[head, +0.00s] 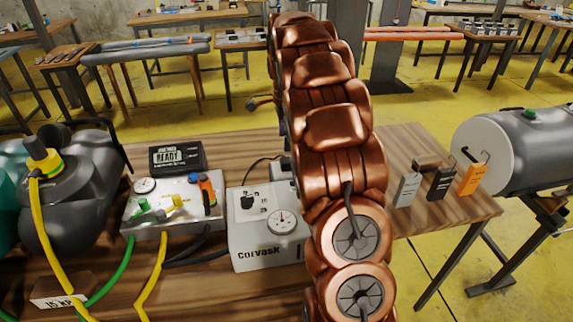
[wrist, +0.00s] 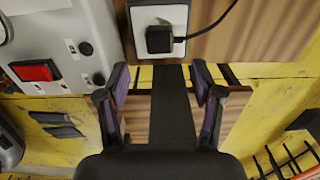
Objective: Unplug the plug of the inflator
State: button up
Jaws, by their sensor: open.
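In the wrist view a black plug (wrist: 159,39) sits in a white socket plate (wrist: 178,14) at the edge of the wooden table. A thin black cord runs from the plug to the upper right. My gripper (wrist: 159,82) is open and empty, its two fingers apart below the plug and not touching it. In the head view the white Corvask box (head: 262,240) with a round gauge, seemingly the inflator, stands on the table. My copper-coloured arm covers its right side; the plug cannot be made out there.
A grey panel with a red switch (wrist: 36,71) is left of the socket in the wrist view. In the head view a valve box (head: 150,213) with hoses stands to the left. Grey, black and orange tags (head: 472,180) stand on the right. Yellow floor lies beyond the table.

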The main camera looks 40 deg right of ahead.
aim_at(286, 160)
jog(key=shift+f+b, duration=1.35)
jog(key=shift+f, duration=3.1)
grip_shut()
jog(key=shift+r, duration=0.1)
jog(key=shift+r+p, duration=0.8)
jog(key=shift+r, duration=2.15)
